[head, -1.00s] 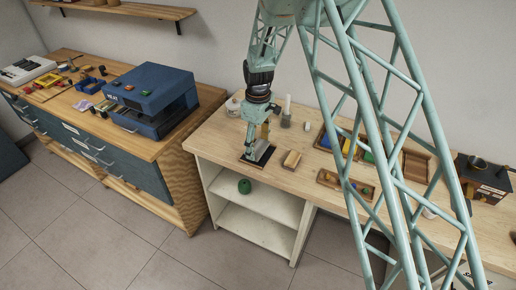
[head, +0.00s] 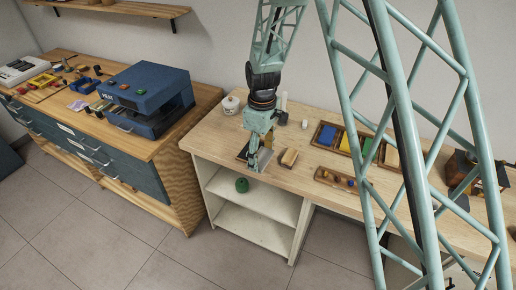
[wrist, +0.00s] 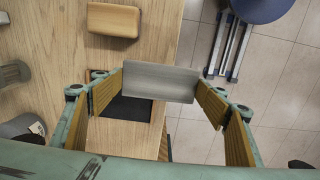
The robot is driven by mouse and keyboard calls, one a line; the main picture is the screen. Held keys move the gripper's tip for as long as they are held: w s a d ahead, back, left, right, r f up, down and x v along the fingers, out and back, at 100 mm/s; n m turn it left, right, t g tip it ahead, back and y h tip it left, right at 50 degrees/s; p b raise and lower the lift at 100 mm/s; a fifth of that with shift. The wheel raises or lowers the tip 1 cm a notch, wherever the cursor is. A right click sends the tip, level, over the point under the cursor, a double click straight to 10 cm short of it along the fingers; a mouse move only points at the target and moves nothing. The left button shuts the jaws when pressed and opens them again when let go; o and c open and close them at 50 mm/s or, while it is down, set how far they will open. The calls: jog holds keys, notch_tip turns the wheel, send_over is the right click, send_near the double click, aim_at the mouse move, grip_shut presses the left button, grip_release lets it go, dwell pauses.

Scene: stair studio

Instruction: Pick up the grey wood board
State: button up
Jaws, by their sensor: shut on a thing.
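The grey wood board (wrist: 160,82) is a small flat grey piece, held between the two wood-lined fingers of my gripper (wrist: 158,92) in the wrist view. A finger touches each of its short ends. In the head view my gripper (head: 259,158) is low over the front edge of the light wood bench, with the grey board (head: 264,160) small and partly hidden in it. A dark pad (wrist: 127,108) lies on the bench below the board, with part of it uncovered. The exact gap between board and bench is hard to tell.
A tan block (head: 289,157) lies just right of the gripper. A small tray (head: 335,179) and a larger tray (head: 328,136) with coloured pieces stand farther right. A white jar (head: 231,105) stands behind. The bench's front edge is close.

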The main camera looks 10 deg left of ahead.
jog(key=s+d, duration=0.2)
jog(key=s, duration=0.3)
jog(key=shift+s+d+r, duration=0.25)
jog(key=shift+d, duration=0.05)
dwell(0.5)
jog(key=w+d+m, duration=0.2)
jog(key=w+d, duration=0.1)
jog(key=d, duration=0.2)
jog(key=w+d+m+b, duration=0.1)
jog(key=w+d+m, duration=0.2)
jog(key=d, duration=0.2)
jog(key=w+d+m+b, duration=0.1)
jog(key=w+d+m, duration=0.2)
jog(key=d, duration=0.2)
jog(key=shift+d+r, duration=0.2)
jog(key=shift+r, duration=0.05)
jog(key=w+d+m, duration=0.1)
jog(key=d+m, duration=0.1)
jog(key=d, duration=0.2)
jog(key=w+d+m+b, duration=0.1)
jog(key=d+m, duration=0.1)
jog(key=d, duration=0.3)
jog(key=w+d+m, duration=0.2)
jog(key=d, duration=0.3)
jog(key=shift+d+r+m, duration=0.2)
jog(key=shift+r+m, duration=0.2)
jog(key=shift+a, duration=0.15)
